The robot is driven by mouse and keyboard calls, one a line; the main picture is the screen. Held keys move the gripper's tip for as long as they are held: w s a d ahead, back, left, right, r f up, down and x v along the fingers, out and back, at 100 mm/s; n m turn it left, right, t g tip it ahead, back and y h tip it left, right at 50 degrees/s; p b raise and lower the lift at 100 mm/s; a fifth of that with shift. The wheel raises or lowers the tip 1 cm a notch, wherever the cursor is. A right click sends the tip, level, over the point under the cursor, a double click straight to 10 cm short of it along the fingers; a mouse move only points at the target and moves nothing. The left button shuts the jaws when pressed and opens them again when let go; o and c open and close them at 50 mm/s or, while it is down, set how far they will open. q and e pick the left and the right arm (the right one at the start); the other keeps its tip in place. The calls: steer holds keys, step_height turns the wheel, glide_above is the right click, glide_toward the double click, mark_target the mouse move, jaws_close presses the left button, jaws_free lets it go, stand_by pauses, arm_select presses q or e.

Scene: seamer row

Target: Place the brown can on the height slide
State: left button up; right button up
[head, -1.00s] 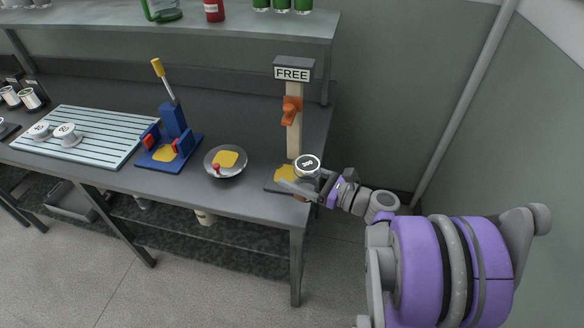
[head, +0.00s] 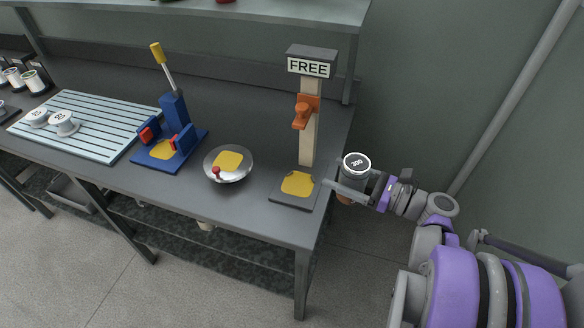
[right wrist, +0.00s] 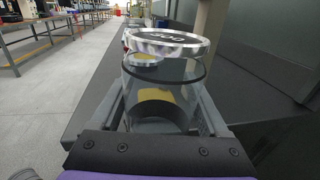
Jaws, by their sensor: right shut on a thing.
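The height slide is a tan post (head: 308,135) with an orange slider (head: 304,112), a FREE sign and a dark base with a yellow pad (head: 297,184). The pad is bare. The can is upright or nearly so, just right of the base and the table edge. My left gripper is not in view.
A bowl (head: 240,172) with a yellow patch and red knob stands left of the slide. Further left are a blue press (head: 172,109) with a yellow-tipped lever and a striped rack (head: 100,137) bearing two white-topped cans. A shelf (head: 270,9) hangs above the table (head: 245,208).

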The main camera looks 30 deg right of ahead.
steer(key=b+x, duration=0.1)
steer(key=x, duration=1.3)
steer(key=shift+f, duration=0.1)
steer(key=shift+f+b, duration=0.85)
steer(key=shift+f, duration=0.9)
steer(key=shift+f, duration=0.1)
steer(key=o, duration=1.2)
steer(key=p+v, duration=0.1)
steer(key=v, duration=1.1)
